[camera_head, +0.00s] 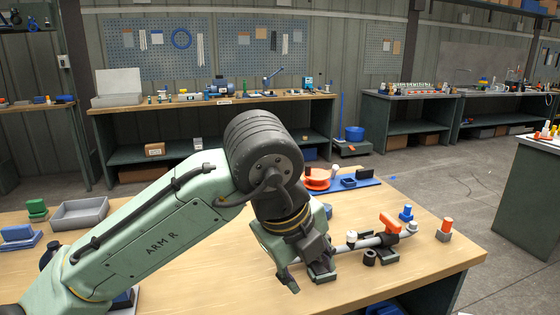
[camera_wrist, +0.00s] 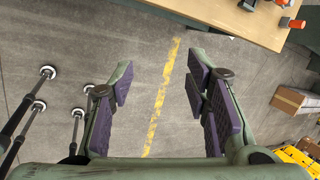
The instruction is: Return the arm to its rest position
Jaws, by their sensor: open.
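My arm reaches from the lower left of the head view and bends down at a dark elbow joint. My gripper (camera_head: 306,279) hangs at its end, in front of the wooden bench top in that view. In the wrist view my gripper (camera_wrist: 160,76) has its two purple-padded fingers spread wide apart, with nothing between them. Only the concrete floor with a worn yellow line shows behind the gap. The arm hides part of the bench top.
On the bench (camera_head: 425,268), right of my gripper, are an orange-handled valve (camera_head: 390,223) on a pipe, a black ring (camera_head: 370,257), a blue fitting (camera_head: 406,213) and an orange-topped block (camera_head: 445,230). Behind lies an orange spool (camera_head: 316,179). A grey tray (camera_head: 79,213) stands left.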

